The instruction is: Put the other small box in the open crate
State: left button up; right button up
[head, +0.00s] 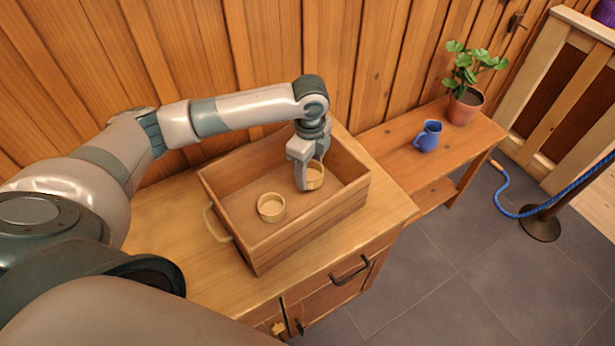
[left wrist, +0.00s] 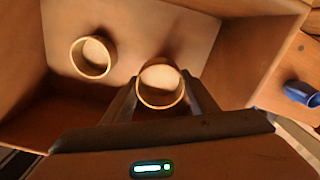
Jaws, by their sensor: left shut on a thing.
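The open wooden crate (head: 262,247) stands on the cabinet top. One small round box (head: 271,207), pale and open at the top, sits on the crate floor near its left part; it also shows in the left wrist view (left wrist: 91,57). My left gripper (head: 308,178) reaches down into the right part of the crate. It is shut on the other small round box (head: 315,177), which shows between the fingers in the left wrist view (left wrist: 160,86). Whether this box touches the crate floor I cannot tell. My right gripper is not in view.
A lower wooden bench (head: 390,147) to the right bears a blue mug (head: 427,136) and a potted plant (head: 465,105). A plank wall stands close behind the crate. The cabinet top (head: 190,262) is bare in front of the crate.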

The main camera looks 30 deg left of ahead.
aim_at(309, 178)
pick_arm(q)
jog(key=shift+f, duration=0.45)
jog(key=shift+f, duration=0.6)
jog(key=shift+f+p, duration=0.55)
jog(key=shift+f, duration=0.75)
jog(key=shift+f, duration=0.15)
jog(key=o, duration=1)
